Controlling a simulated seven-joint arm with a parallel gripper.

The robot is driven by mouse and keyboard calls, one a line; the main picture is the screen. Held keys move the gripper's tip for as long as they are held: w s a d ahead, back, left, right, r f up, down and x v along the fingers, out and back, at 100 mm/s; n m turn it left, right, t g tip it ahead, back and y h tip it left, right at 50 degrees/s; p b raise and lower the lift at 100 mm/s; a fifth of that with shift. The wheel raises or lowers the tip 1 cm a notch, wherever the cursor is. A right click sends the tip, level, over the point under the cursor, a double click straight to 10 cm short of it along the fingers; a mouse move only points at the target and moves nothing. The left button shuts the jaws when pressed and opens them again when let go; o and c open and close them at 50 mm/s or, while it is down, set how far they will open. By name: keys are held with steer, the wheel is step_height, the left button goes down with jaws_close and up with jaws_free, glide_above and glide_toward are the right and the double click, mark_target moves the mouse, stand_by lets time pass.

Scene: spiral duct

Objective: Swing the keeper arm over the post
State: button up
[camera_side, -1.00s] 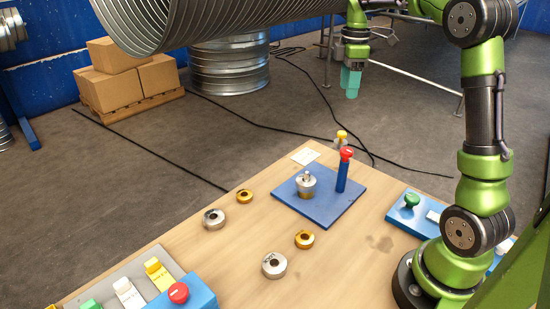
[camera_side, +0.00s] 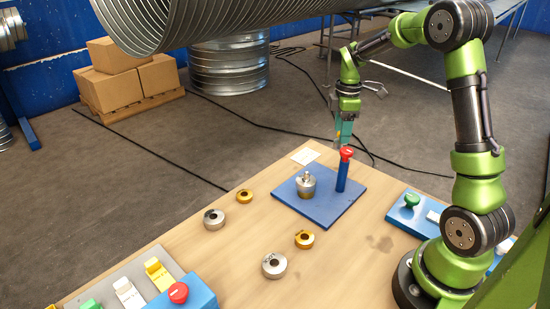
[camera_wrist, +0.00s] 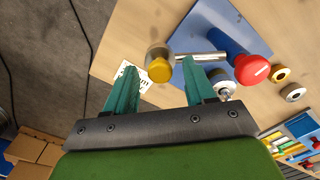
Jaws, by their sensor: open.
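The keeper arm is a silver bar (camera_wrist: 203,58) with a yellow knob (camera_wrist: 158,64) on its end, seen in the wrist view. It runs out from a blue pillar (camera_side: 342,176) topped by a red knob (camera_side: 347,153), which also shows in the wrist view (camera_wrist: 253,68). The post (camera_side: 306,185) is metallic and stands on the blue plate (camera_side: 318,212), left of the pillar; the keeper arm points away from it. My gripper (camera_side: 343,141) is open, with teal fingers (camera_wrist: 159,69) on either side of the yellow knob in the wrist view. It hides that knob in the side view; contact cannot be told.
Silver rings (camera_side: 274,265) and gold rings (camera_side: 305,239) lie on the wooden table. A blue block with a green knob (camera_side: 411,200) sits right of the plate. A block with a red button (camera_side: 179,292) is at the front left. A white label (camera_side: 305,156) lies behind the plate.

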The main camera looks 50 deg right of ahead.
steer(key=shift+c, duration=0.3)
jaws_close()
steer(key=shift+w, duration=0.1)
